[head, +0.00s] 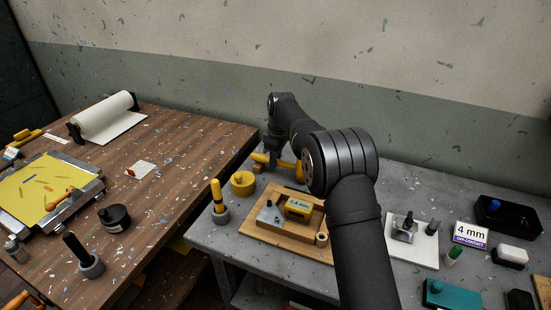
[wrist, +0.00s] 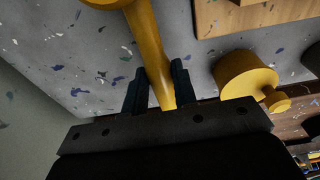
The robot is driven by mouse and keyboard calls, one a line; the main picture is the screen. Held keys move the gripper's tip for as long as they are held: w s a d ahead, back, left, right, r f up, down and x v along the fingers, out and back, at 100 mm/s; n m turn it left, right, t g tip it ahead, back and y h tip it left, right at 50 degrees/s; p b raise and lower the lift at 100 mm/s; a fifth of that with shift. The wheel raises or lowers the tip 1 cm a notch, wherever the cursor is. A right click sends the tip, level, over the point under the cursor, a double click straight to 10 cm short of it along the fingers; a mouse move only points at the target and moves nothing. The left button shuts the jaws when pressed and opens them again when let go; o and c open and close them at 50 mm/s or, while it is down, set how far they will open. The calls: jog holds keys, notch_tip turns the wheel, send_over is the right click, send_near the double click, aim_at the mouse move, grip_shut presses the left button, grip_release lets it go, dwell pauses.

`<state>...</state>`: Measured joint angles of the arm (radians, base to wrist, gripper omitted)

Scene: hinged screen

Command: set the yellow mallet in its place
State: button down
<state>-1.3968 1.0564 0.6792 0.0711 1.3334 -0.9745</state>
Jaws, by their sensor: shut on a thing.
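The yellow mallet (wrist: 146,40) is in my gripper (wrist: 158,84), which is shut on its handle with one finger on each side. In the wrist view the handle runs up to the mallet's head (wrist: 103,2), cut off by the top edge. In the head view the mallet (head: 261,158) is at the back left of the grey table, with my gripper (head: 274,160) around it. My arm hides part of it there. I cannot tell whether it touches the table. No marked place for it is clear in these views.
A round yellow knobbed piece (head: 243,184) stands close by; it also shows in the wrist view (wrist: 242,73). A wooden board (head: 254,228) with a yellow 0.4 mm block (head: 298,208) lies in front. A yellow-handled tool (head: 217,195) stands in a grey base. The wall is behind.

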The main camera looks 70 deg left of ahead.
jog(key=shift+f, duration=0.3)
jog(key=shift+f, duration=0.25)
jog(key=c, duration=1.1)
grip_release()
jog(key=r, duration=0.5)
jog(key=d+r, duration=0.1)
jog(key=r, duration=0.5)
jog(key=w+r, duration=0.1)
jog(key=r, duration=0.5)
jog(key=shift+d+r, duration=0.2)
jog(key=shift+d, duration=0.05)
jog(key=f, duration=0.5)
jog(key=a+f, duration=0.1)
jog(key=f, duration=0.5)
jog(key=s+f, duration=0.1)
jog(key=f, duration=0.5)
jog(key=shift+a+f, duration=0.2)
jog(key=shift+a, duration=0.05)
jog(key=shift+r, duration=0.1)
